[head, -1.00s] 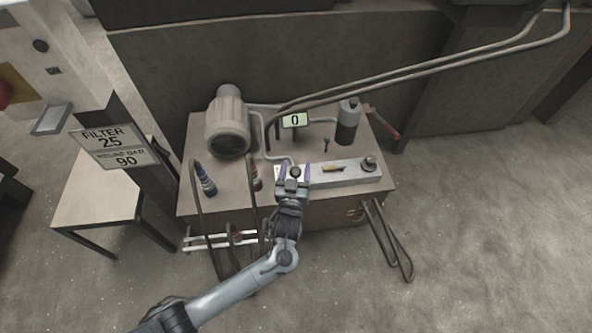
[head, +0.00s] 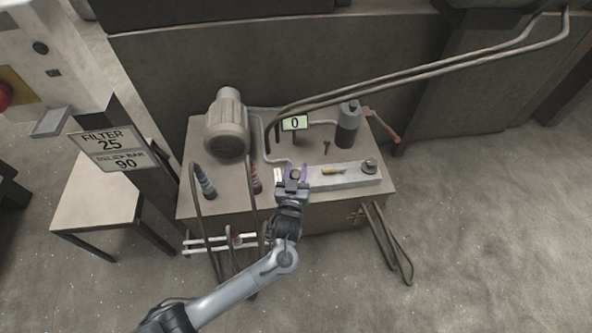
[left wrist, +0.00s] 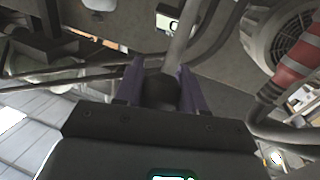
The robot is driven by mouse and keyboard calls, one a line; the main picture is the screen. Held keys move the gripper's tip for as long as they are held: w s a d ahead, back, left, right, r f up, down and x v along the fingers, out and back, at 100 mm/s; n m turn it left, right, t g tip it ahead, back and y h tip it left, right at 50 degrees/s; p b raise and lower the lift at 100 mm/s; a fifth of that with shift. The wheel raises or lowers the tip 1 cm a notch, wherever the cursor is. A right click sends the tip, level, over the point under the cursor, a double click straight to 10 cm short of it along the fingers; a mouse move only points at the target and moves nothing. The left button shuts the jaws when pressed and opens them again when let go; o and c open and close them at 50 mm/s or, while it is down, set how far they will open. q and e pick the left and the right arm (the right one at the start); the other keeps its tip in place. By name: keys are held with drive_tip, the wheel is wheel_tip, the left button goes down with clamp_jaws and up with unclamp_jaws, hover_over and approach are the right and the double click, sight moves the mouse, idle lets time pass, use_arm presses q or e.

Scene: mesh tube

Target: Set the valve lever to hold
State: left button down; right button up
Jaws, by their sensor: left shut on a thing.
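My left gripper (head: 296,173) is over the left end of the grey valve block (head: 355,181), on the front part of the bench top. Its purple fingers are shut on a dark round knob (head: 295,174), which looks like the end of the valve lever. In the left wrist view the dark knob (left wrist: 160,90) sits between the two purple fingers. The lever's shaft is mostly hidden by the gripper, so its angle cannot be told. A small white label (head: 279,174) stands just left of the fingers. My right gripper is not in view.
Behind stand a motor (head: 227,125), a display reading 0 (head: 295,123) and a dark cylinder (head: 348,125). Hoses rise at the left. A sign (head: 113,147) reads filter 25.

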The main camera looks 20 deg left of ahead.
use_arm(q)
drive_tip(key=shift+w+r+p, duration=0.1)
drive_tip(key=shift+r+p, duration=0.15)
drive_tip(key=shift+p, duration=0.25)
drive_tip(key=w+a+n+g+h+p, duration=0.1)
drive_tip(key=w+g+p, duration=0.4)
drive_tip(key=p, duration=0.5)
drive_tip(key=shift+w+a+r+h, duration=0.35)
drive_tip(key=shift+w+a+h, duration=0.15)
drive_tip(key=shift+a, duration=0.7)
drive_tip(key=c, duration=0.7)
unclamp_jaws()
